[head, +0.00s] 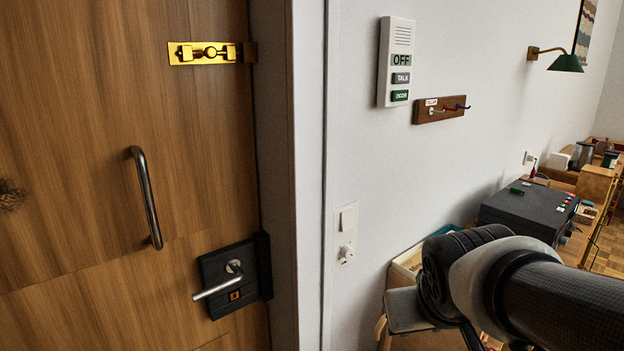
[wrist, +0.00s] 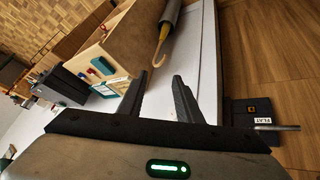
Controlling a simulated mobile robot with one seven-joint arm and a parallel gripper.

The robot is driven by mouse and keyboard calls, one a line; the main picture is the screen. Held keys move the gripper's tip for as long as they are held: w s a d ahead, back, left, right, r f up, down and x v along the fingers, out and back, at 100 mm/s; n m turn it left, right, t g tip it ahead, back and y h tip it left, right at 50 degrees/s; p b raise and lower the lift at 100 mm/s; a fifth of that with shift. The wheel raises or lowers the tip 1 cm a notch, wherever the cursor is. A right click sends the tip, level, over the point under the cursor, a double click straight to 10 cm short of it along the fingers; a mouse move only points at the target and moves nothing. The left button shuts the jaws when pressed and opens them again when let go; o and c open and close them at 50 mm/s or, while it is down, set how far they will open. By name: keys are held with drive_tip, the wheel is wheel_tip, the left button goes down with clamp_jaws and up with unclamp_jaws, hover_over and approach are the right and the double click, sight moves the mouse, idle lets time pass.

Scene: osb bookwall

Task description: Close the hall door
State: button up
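The wooden hall door (head: 90,120) fills the left of the head view. Its right edge runs along the white frame (head: 308,150); I cannot tell whether it is fully shut. It carries a brass bolt (head: 205,53), a steel pull bar (head: 148,198) and a black lock box (head: 215,270) with a lever handle (head: 216,288). In the wrist view the door (wrist: 270,50) is at the right, with the lock box (wrist: 250,108) and its lever beside my gripper. My gripper (wrist: 162,80) is open and empty, apart from the handle. Its fingers are hidden in the head view.
An intercom (head: 396,62), a key rack (head: 440,108) and a switch (head: 346,232) are on the white wall. A dark case (head: 525,210) stands at the right. In the wrist view an umbrella (wrist: 168,25) stands beyond my fingers, near a wooden box (wrist: 120,45).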

drive_tip(key=s+a+r+g+y+p, duration=0.1)
drive_tip(key=s+a+r+y, duration=0.15)
drive_tip(key=s+r, duration=0.4)
wheel_tip(320, 180, up, 10)
drive_tip(key=s+p, duration=0.1)
drive_tip(key=p, duration=1.1)
drive_tip(key=shift+s+a+r+m+h+p, duration=0.15)
drive_tip(key=shift+a+r+m+h+p, duration=0.05)
drive_tip(key=shift+m+h+p, duration=0.2)
